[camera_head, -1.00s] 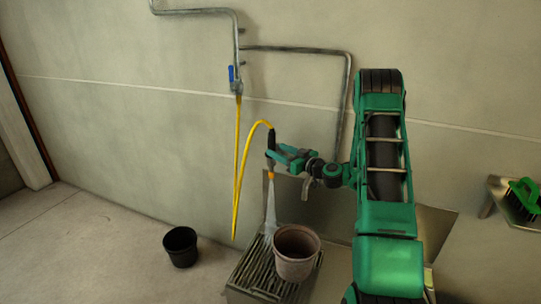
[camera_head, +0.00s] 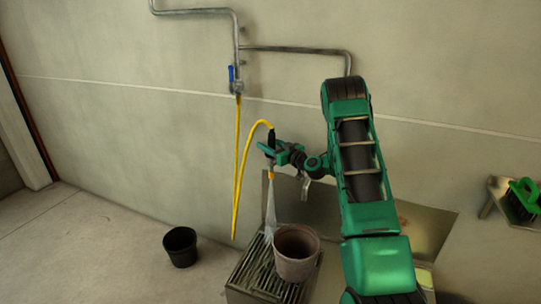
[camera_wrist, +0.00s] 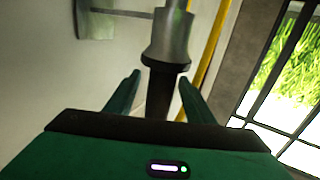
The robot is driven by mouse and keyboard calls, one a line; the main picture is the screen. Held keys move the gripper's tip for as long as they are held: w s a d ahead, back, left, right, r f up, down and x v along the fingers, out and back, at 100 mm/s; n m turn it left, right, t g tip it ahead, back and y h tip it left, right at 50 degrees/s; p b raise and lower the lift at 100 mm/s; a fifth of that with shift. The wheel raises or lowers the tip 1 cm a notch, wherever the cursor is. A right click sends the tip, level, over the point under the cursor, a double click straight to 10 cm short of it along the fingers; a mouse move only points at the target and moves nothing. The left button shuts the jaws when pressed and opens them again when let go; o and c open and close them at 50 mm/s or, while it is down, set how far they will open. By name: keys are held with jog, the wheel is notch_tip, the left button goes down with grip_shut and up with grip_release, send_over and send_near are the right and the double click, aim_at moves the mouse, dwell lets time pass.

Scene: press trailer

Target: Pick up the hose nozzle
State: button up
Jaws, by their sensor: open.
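The hose nozzle (camera_head: 271,137) hangs upright in the head view, dark with an orange tip, at the end of a yellow hose (camera_head: 237,170). Water sprays down from its tip. My gripper (camera_head: 267,149) is level with its body, coming from the right, and hides part of it. In the wrist view the nozzle (camera_wrist: 168,40) shows as a grey collar above a dark body. The dark body stands between the two green fingers of my open gripper (camera_wrist: 158,82), with gaps on both sides. I cannot tell how deep it sits between them.
A brownish pot (camera_head: 296,262) stands on a slatted grate (camera_head: 250,272) below the spray. A black pot (camera_head: 181,248) stands on the floor at left. A blue-handled valve (camera_head: 233,80) and pipes are on the wall. A green brush (camera_head: 524,194) rests on a shelf at right.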

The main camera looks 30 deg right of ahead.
jog(key=shift+w+a, duration=0.25)
jog(key=shift+w, duration=0.95)
jog(key=shift+r, duration=0.1)
jog(key=c, duration=1.2)
jog(key=shift+o, duration=0.2)
notch_tip(320, 180, up, 32)
jog(key=shift+f, duration=0.25)
dwell(0.8)
dwell(0.3)
jog(key=s+a, duration=0.6)
jog(key=a, duration=0.2)
dwell(0.9)
jog(key=shift+f, duration=0.1)
